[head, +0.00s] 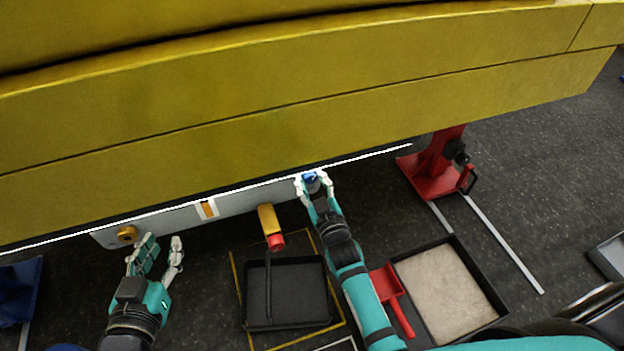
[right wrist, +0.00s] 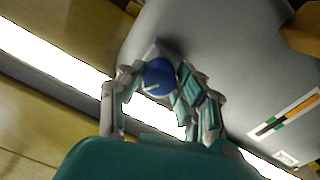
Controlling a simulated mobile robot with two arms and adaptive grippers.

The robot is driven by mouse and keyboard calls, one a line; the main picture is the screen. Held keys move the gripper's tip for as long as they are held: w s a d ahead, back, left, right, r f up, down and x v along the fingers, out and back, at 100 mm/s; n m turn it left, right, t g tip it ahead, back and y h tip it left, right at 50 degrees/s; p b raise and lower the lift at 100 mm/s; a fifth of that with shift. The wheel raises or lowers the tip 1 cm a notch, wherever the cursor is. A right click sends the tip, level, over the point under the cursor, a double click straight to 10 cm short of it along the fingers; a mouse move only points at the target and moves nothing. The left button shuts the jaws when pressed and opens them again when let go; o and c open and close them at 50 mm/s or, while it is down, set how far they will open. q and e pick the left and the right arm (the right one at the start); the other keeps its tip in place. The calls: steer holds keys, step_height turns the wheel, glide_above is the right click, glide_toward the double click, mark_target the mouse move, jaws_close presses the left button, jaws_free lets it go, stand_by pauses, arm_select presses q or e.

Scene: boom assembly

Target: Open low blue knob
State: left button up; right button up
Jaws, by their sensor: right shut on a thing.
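The blue knob (head: 310,176) sits at the right end of the grey panel under the yellow boom. It also shows in the right wrist view (right wrist: 158,77) as a round blue cap with a small white mark. My right gripper (head: 314,182) is around the knob and shut on it, with fingers on both sides. The fingers hide part of the knob's sides. My left gripper (head: 158,252) is open and empty, below the left end of the panel near a round yellow fitting (head: 127,234).
A yellow handle with a red end (head: 275,241) hangs from the panel between my grippers, above a black tray (head: 286,292). A sand-filled tray (head: 446,285) and a red shovel (head: 391,290) lie at the right. A red stand (head: 435,170) supports the boom.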

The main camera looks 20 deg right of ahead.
steer(key=shift+f, duration=0.1)
steer(key=o, duration=1.1)
steer(key=shift+o, duration=0.2)
steer(key=s, duration=1.2)
